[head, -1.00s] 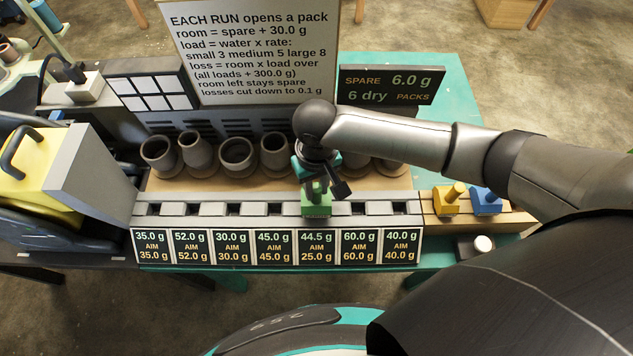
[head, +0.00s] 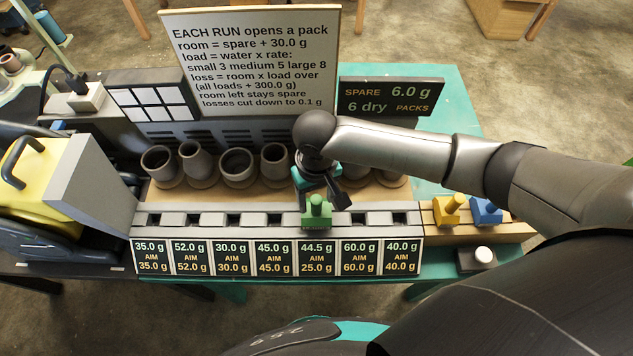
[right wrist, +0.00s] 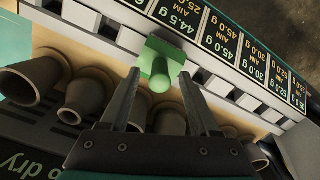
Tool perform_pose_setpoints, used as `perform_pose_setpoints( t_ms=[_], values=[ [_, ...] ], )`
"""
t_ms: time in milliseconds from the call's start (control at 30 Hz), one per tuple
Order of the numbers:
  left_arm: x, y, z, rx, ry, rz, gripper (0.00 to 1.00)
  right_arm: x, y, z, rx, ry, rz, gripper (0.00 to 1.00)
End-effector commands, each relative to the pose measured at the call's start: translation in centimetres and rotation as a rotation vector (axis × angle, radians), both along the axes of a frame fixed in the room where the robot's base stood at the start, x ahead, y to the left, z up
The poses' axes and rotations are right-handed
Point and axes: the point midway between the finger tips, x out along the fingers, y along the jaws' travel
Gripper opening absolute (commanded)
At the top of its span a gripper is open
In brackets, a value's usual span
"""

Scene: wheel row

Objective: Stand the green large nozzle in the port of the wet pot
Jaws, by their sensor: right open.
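The green large nozzle (head: 317,211) stands upright in the port rail in front of the pots, above the label reading 44.5 g, AIM 25.0 g. It also shows in the right wrist view (right wrist: 160,66). My right gripper (head: 328,192) is open just behind the nozzle and apart from it. In the right wrist view the two fingers (right wrist: 158,88) stand apart with nothing held between them, the nozzle beyond their tips. The pot behind this port is mostly hidden by my right arm. My left gripper is not in view.
Several dark pots (head: 237,166) stand in a row behind the port rail (head: 211,218). A yellow nozzle (head: 449,210) and a blue nozzle (head: 486,211) stand on a wooden block at the right. A white button (head: 483,254) is in front. A sign board (head: 250,60) rises behind.

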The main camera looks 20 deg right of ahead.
Motion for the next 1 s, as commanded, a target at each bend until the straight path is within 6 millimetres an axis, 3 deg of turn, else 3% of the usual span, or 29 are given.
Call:
perform_pose_setpoints(
  t_ms=[600,800,1000],
  values=[
    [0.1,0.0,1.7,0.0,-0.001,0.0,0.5,0.1,0.0,12.9,0.002,-0.006,0.002,0.62],
    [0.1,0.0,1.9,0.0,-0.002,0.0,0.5,0.1,0.0,14.6,0.002,-0.003,0.0,0.62],
    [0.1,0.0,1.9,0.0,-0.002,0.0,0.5,0.0,0.0,14.9,0.001,-0.001,0.0,0.62]
  ],
)
